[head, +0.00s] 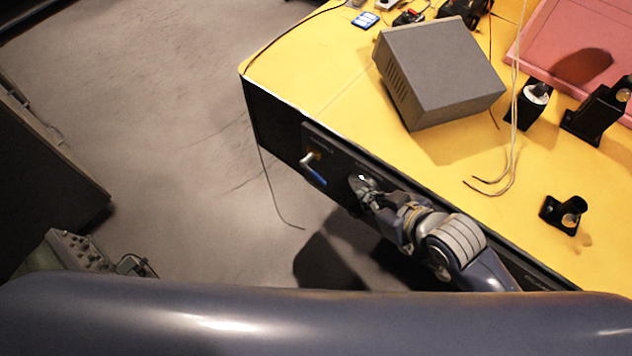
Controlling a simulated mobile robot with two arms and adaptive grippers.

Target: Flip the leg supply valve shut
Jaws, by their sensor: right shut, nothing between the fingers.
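The leg supply valve (314,173) is on the dark front side of the yellow-topped table, near its left corner. It has a pale metal body and a blue lever, which slants down to the right along the panel. My right gripper (361,182) is shut and empty, just right of the lever and close to the dark panel. A small gap shows between the fingertips and the lever. I cannot tell whether the fingertips touch the panel. My left gripper is not in view.
The yellow tabletop (330,75) holds a grey metal box (440,65), small black fixtures (563,213), loose wires and a pink tray (560,50). Grey floor lies open left of the table. A dark cabinet (45,170) stands at the far left.

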